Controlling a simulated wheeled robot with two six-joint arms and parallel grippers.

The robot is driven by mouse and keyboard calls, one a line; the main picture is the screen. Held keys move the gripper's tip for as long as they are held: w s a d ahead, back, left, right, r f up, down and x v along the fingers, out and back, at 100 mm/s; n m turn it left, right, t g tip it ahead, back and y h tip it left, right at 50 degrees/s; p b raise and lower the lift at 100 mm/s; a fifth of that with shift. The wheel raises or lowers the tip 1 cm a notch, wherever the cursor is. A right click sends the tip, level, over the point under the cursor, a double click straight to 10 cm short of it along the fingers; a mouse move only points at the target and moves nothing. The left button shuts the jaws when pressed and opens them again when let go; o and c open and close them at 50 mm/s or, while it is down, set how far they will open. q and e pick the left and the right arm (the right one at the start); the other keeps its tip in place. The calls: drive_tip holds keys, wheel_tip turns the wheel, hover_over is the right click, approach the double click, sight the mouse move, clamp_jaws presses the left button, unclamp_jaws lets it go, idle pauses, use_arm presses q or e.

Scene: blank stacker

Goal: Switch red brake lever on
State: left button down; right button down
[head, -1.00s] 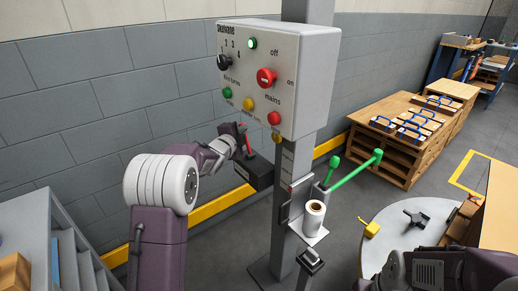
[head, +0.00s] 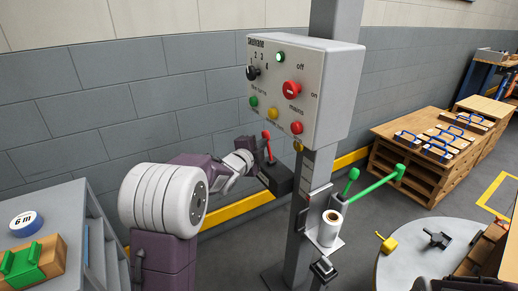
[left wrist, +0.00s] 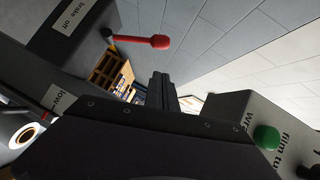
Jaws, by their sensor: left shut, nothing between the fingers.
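The red brake lever (head: 268,143) stands up from a dark box (head: 284,181) on the post, below the control panel. In the left wrist view the lever (left wrist: 144,40) sticks out from the box (left wrist: 72,26), beside a label reading "brake off". My left gripper (left wrist: 163,92) is shut and empty. In the wrist view a gap shows between its fingers and the lever. In the head view its wrist is just left of the lever, and its fingertips are hard to make out against the dark box. My right gripper is out of view.
The control panel (head: 308,85), with a lit green lamp, knobs and coloured buttons, hangs above the box. A grey cabinet (head: 98,232) stands at left. A yellow rail (head: 228,207) runs along the wall.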

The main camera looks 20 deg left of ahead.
use_arm(q)
drive_tip(key=s, duration=0.1)
drive_tip(key=s+r, duration=0.1)
drive_tip(key=s, duration=0.1)
drive_tip(key=shift+s+d, duration=0.1)
drive_tip(key=shift+s, duration=0.2)
drive_tip(key=shift+r, duration=0.1)
